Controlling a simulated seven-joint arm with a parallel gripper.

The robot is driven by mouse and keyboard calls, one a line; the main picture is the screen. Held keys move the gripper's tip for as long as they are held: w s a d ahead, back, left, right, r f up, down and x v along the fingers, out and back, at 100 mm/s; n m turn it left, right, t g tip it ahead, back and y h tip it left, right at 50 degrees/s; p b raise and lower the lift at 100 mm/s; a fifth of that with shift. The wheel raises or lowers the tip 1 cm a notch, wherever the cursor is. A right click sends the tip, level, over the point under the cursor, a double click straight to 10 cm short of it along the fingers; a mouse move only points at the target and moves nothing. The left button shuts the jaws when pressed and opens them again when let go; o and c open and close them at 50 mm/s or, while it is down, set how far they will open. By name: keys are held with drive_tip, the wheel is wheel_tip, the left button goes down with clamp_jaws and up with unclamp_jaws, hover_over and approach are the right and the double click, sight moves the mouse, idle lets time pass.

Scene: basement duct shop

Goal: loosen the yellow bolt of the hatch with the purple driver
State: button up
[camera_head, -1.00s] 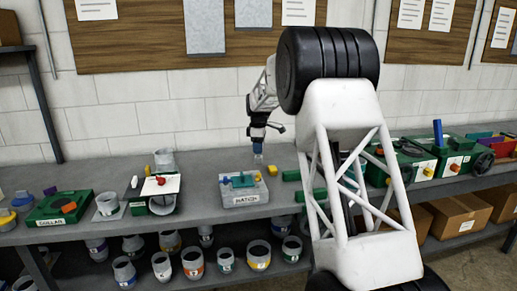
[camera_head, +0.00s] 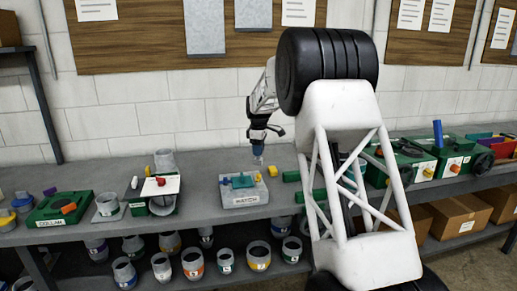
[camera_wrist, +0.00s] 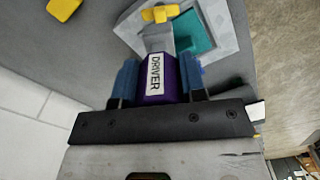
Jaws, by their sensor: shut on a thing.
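My gripper (camera_wrist: 157,84) is shut on the purple driver (camera_wrist: 170,92), with one blue finger on each side of its handle, which has a "DRIVER" label. In the head view my gripper (camera_head: 257,138) is above the back right of the hatch block. The driver's grey shaft points towards the yellow bolt (camera_wrist: 160,14), which has a winged head. Whether the tip touches the bolt cannot be told. The hatch (camera_head: 245,197) is a grey block with a teal panel (camera_wrist: 196,36). The bolt also shows small in the head view (camera_head: 258,176).
A loose yellow block (camera_head: 273,170) lies on the grey bench right of the hatch. Green pieces (camera_head: 291,176) lie further right, partly behind my arm. A green collar box (camera_head: 62,209) and a white-topped fixture (camera_head: 160,186) stand to the left. Bare bench lies between fixture and hatch.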

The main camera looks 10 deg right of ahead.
sight(259, 159)
drive_tip(key=shift+f, duration=2.1)
drive_tip(key=shift+f, duration=1)
idle(0.5)
idle(0.4)
drive_tip(key=shift+n, duration=1.7)
